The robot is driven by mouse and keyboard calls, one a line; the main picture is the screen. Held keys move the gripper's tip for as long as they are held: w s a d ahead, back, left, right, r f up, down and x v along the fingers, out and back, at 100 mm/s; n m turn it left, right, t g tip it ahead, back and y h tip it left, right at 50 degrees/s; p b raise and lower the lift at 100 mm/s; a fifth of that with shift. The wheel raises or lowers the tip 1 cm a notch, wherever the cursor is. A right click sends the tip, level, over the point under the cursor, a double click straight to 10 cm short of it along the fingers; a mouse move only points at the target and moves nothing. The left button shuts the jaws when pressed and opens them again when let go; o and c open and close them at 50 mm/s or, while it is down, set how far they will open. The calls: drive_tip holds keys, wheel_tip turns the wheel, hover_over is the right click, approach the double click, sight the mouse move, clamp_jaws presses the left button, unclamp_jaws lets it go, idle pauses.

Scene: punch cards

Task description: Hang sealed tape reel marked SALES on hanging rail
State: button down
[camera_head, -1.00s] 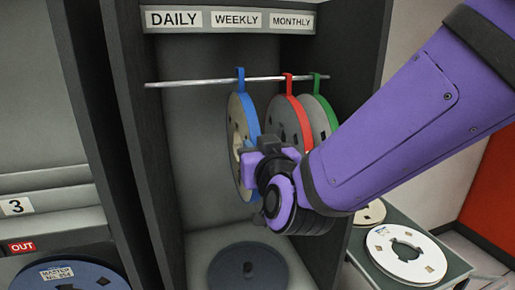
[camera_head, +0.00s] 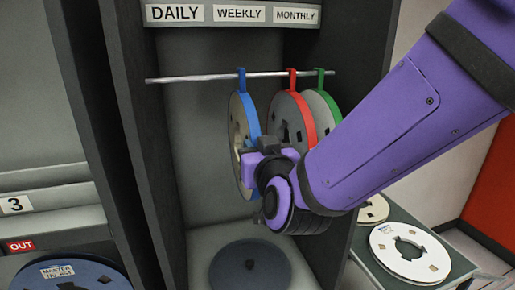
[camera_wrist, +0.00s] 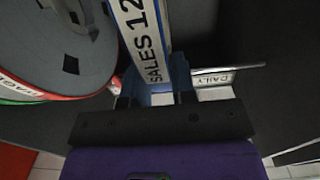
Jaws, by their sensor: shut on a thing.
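The SALES tape reel (camera_head: 238,135) is a grey disc with a blue band and a blue hook. It stands upright below the left-middle of the hanging rail (camera_head: 190,79), with its hook at the rail; whether the rail bears its weight I cannot tell. My gripper (camera_head: 252,158) is shut on the reel's near edge. In the wrist view the white label (camera_wrist: 140,30) reading "SALES 12" runs up from between the fingers (camera_wrist: 157,92). The rail's end (camera_wrist: 252,68) shows there too. My gripper and arm hide part of the reels in the head view.
A red-banded reel (camera_head: 293,112) and a green-banded reel (camera_head: 322,103) hang close on the right. The rail is bare on the left, below the DAILY sign (camera_head: 175,13). A dark reel (camera_head: 250,268) lies on the cabinet floor. White reels (camera_head: 410,253) lie on a side table.

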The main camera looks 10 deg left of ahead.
drive_tip(key=c, duration=0.9)
unclamp_jaws()
drive_tip(key=shift+o, duration=0.2)
drive_tip(key=shift+s, duration=0.1)
drive_tip(key=v, duration=1)
drive_tip(key=w+d+r+m+g+h, duration=0.1)
drive_tip(key=w+d+g+h, duration=0.1)
drive_tip(key=d, duration=0.7)
drive_tip(key=w+d+r+m+g+h, duration=0.1)
drive_tip(key=w+d+r+g+h, duration=0.15)
drive_tip(key=d, duration=0.75)
drive_tip(key=s+d+m+g+h, duration=0.2)
drive_tip(key=s+d, duration=0.4)
drive_tip(key=d, duration=0.3)
drive_tip(key=s+d+m+g+h, duration=0.2)
drive_tip(key=s+d, duration=0.4)
drive_tip(key=d, duration=0.4)
drive_tip(key=shift+s+f+g+h, duration=0.2)
drive_tip(key=shift+f+g+h, duration=0.2)
drive_tip(key=shift+g, duration=0.45)
